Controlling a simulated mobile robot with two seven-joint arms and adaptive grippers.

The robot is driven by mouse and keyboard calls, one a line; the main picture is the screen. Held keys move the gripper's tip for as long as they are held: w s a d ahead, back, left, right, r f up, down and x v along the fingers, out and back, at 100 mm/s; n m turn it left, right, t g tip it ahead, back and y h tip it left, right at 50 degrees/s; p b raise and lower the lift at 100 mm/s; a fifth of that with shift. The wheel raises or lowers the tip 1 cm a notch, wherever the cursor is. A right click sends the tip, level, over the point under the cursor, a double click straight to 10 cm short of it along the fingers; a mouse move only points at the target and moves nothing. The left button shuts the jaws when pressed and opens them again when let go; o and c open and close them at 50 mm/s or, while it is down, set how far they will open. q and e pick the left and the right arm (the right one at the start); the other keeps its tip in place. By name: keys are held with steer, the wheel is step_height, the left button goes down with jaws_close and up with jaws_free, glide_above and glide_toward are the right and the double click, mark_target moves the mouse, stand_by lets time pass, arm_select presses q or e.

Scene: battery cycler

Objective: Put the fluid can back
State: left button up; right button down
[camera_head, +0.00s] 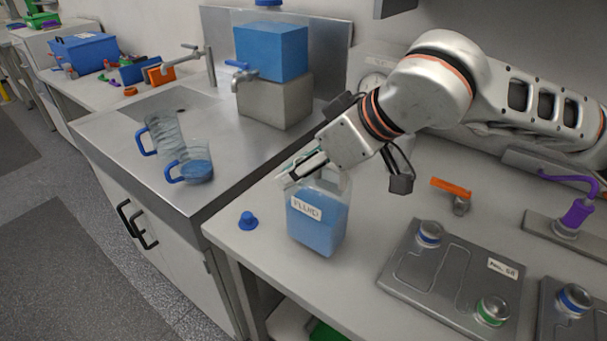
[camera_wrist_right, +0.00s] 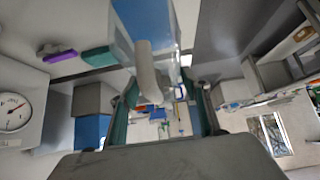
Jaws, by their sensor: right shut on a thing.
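The fluid can (camera_head: 318,225), a clear can with blue liquid and a white "FLUID" label, is upright over the front left part of the light worktop. I cannot tell whether its base touches the surface. My right gripper (camera_head: 302,170) comes in from the right and is shut on the can's handle at the top. In the right wrist view the pale handle (camera_wrist_right: 148,75) lies between the fingers of the gripper (camera_wrist_right: 162,112), with the can's blue body (camera_wrist_right: 148,18) beyond it. A small blue cap (camera_head: 248,220) lies left of the can. My left gripper is not in view.
A metal plate (camera_head: 430,290) with blue and green capped ports lies right of the can. Left is a steel sink counter (camera_head: 225,165) with two blue-handled jugs (camera_head: 166,135) (camera_head: 196,165) and a blue tank (camera_head: 270,52) with a tap. An orange-handled valve (camera_head: 452,188) stands behind the plate.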

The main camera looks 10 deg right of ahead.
mark_target(346, 190)
steer(key=shift+f, duration=0.95)
steer(key=shift+f, duration=0.15)
steer(key=c, duration=1.1)
jaws_free()
steer(key=shift+o, duration=0.2)
steer(key=shift+s+d+r, duration=0.1)
steer(key=shift+d+r, duration=0.05)
steer(key=shift+r, duration=0.25)
steer(key=v, duration=1.1)
steer(key=shift+s+d, duration=0.1)
steer(key=shift+s, duration=0.1)
